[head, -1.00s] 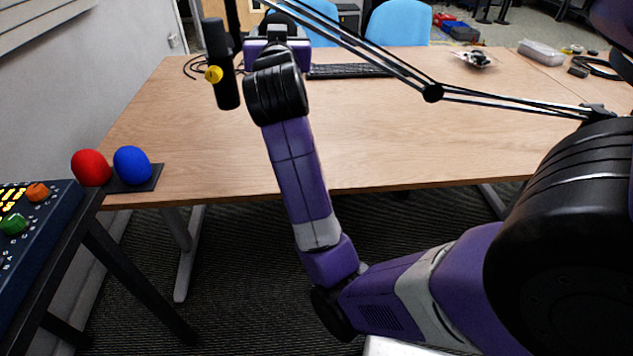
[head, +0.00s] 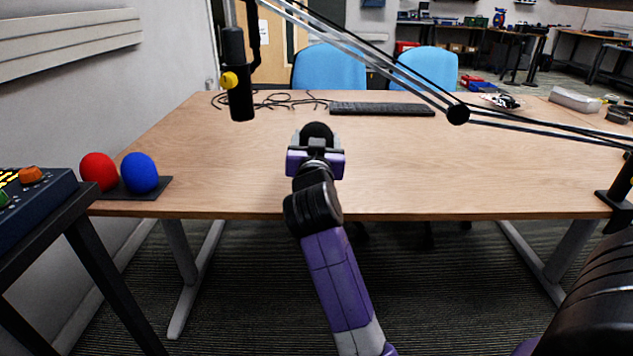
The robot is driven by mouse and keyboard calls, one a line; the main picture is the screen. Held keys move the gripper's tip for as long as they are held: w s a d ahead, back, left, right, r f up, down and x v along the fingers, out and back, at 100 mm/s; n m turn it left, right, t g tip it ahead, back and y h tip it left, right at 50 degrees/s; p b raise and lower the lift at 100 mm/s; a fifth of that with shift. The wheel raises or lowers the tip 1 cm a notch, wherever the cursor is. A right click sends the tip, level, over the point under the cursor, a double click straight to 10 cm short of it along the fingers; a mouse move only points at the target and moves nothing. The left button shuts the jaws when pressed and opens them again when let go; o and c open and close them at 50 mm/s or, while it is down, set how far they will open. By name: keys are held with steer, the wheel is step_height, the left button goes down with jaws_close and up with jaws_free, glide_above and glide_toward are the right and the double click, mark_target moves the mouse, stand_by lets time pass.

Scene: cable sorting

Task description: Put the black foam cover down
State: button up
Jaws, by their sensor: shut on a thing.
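The black foam cover (head: 317,131) is a dark rounded shape at the end of my arm, near the middle of the head view. My gripper (head: 316,142) is shut on it, with a grey finger on each side. The gripper points away from me over the front half of the wooden table (head: 420,175). The lower part of the cover is hidden behind the gripper body. I cannot tell how high it is above the table top.
Red (head: 98,171) and blue (head: 140,172) foam covers stand on a dark stand (head: 135,191) at the table's left front corner. A microphone (head: 238,75) hangs at left from a boom arm (head: 400,83). Tangled cables (head: 275,101) and a keyboard (head: 382,109) lie behind. The table's middle is clear.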

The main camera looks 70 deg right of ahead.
step_height(320, 180, down, 8)
steer(key=b, duration=0.2)
steer(key=shift+f+b, duration=0.25)
steer(key=shift+b, duration=0.05)
steer(key=shift+f, duration=0.1)
steer(key=o, duration=1.3)
